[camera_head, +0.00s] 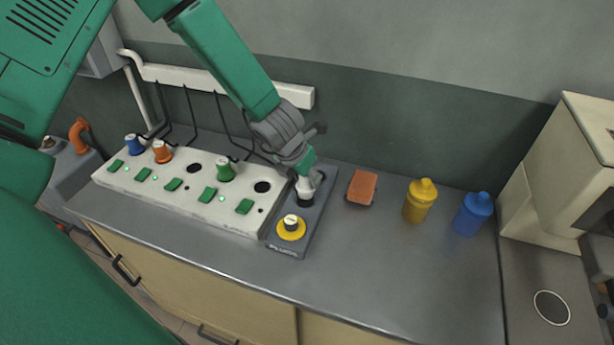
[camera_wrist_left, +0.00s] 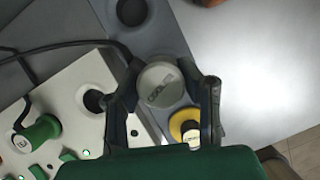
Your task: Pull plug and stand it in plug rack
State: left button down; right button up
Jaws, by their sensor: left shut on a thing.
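My left gripper (camera_head: 307,183) is shut on a pale grey-white plug (camera_head: 304,187). In the left wrist view, the plug's round lettered top (camera_wrist_left: 160,84) sits between the two fingers. The plug is upright over the dark grey plug rack (camera_head: 320,208), at a dark round place beyond the yellow plug (camera_head: 291,230). I cannot tell whether its bottom touches the rack. The yellow plug with a white top stands in the rack's near end. The white socket panel (camera_head: 150,200) to the left holds a blue plug (camera_head: 134,144), an orange plug (camera_head: 161,151) and a green plug (camera_head: 225,170); two sockets are empty.
Green switches line the panel front. Black cables hang from the white wall rail (camera_head: 200,78) behind it. An orange-red block (camera_head: 362,187), a yellow bottle (camera_head: 419,200) and a blue bottle (camera_head: 472,213) stand to the right. The grey counter (camera_head: 390,255) before them is clear.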

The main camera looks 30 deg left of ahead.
pick_arm(q)
jog(key=c, duration=1.4)
grip_release()
jog(key=shift+o, duration=0.2)
jog(key=p+v, duration=0.7)
jog(key=v, duration=0.4)
